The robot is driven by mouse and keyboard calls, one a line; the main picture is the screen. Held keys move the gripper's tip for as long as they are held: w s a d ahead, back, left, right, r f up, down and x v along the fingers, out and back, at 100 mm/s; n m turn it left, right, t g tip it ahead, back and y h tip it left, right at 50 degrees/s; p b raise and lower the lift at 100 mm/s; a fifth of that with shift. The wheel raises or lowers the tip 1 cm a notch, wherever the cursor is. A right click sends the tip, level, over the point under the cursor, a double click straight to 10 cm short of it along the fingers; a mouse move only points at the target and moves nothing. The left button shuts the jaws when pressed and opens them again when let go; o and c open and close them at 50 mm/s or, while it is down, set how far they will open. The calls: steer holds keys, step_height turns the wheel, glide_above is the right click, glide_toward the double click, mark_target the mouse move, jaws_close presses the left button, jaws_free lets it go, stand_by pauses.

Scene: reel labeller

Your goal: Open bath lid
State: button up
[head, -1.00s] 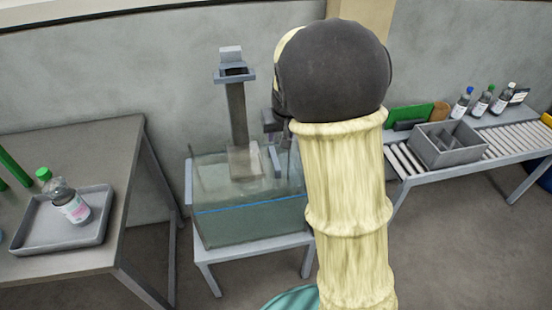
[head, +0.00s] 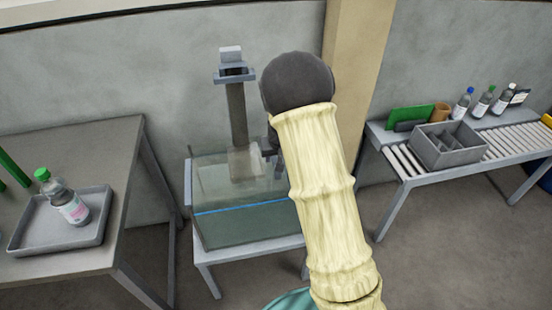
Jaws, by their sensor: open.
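The bath is a clear glass tank (head: 240,217) with greenish water and a blue line at the water level, standing on a grey stand. A grey column (head: 237,115) rises at its back, with a pale translucent block at its foot. I cannot make out a separate lid edge or handle; the top looks glassy. My gripper (head: 271,152) is small and partly hidden behind my dark wrist and pale sleeved arm. Its open fingers point down over the right part of the tank top. I cannot tell whether they touch it.
A table on the left holds a grey tray (head: 48,240) with a green-capped bottle (head: 66,201). On the right, a roller conveyor (head: 407,162) carries a divided grey box (head: 452,153), with several bottles behind it. Floor shows between the bath stand and the conveyor.

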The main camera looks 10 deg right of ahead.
steer(key=shift+x, duration=1.25)
jaws_close()
steer(key=shift+r, duration=0.2)
